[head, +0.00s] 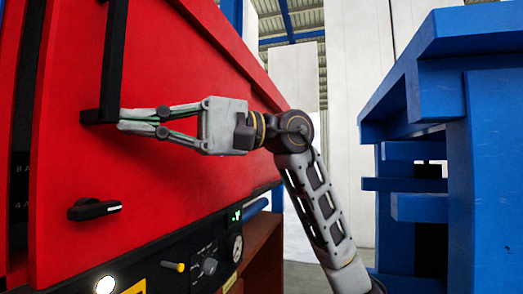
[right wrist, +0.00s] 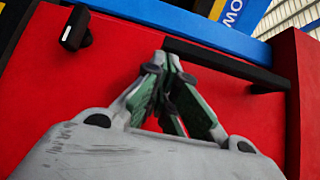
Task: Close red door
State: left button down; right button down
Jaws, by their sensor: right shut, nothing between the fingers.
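The red door (head: 190,110) fills the left half of the head view; it also shows in the right wrist view (right wrist: 60,90). A dark strip runs along its left edge, and I cannot tell how far it stands open. A long black handle (head: 114,55) is mounted on the door; it also shows in the right wrist view (right wrist: 225,65). My right gripper (head: 125,121) is shut and empty, its fingertips close to the handle's lower end. I cannot tell whether they touch it. In the right wrist view the fingertips (right wrist: 165,62) overlap the handle's end. My left gripper is out of view.
A black knob (head: 94,209) sits on the door below the handle. A dark control panel (head: 150,262) with a lit lamp, switches and a gauge lies under it. A blue frame (head: 490,150) stands at the right. White wall panels (head: 358,90) are behind.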

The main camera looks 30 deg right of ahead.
aim_at(115, 119)
jog(key=shift+s+a, duration=1.05)
jog(key=shift+a, duration=0.1)
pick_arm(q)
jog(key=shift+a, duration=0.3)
